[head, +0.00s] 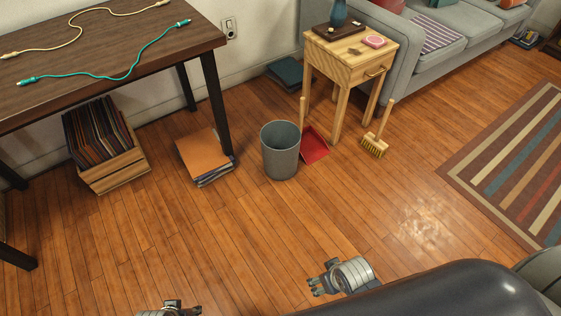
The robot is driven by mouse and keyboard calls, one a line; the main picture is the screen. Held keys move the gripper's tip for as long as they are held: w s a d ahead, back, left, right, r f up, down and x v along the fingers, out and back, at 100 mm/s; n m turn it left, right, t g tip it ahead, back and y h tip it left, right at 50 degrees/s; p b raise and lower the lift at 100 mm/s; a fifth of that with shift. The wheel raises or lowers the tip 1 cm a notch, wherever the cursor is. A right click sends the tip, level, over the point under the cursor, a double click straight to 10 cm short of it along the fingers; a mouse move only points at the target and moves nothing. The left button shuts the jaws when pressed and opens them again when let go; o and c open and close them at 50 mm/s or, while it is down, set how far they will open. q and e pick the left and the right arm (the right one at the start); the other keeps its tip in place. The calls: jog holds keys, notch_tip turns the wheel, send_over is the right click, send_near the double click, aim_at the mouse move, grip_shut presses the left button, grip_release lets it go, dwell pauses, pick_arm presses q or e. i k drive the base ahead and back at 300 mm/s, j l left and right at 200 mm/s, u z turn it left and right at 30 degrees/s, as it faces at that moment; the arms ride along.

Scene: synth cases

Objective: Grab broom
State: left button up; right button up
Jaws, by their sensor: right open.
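A small broom (378,136) with a wooden handle and pale bristles stands on the wooden floor, right of the small wooden side table. Its bristles are down and its handle leans slightly right. My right gripper (314,286) is at the bottom centre of the head view, open and empty, well apart from the broom and nearer to me. My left gripper (172,306) only just shows at the bottom edge; its fingers are too cut off to tell their state.
A red dustpan (315,146) stands by the table leg, beside a grey bin (280,151). The side table (345,66) and sofa (446,66) stand behind. A striped rug (515,165) lies right. Floor between my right gripper and the broom is clear.

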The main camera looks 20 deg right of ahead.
aim_at(373, 143)
jog(key=z, duration=1.3)
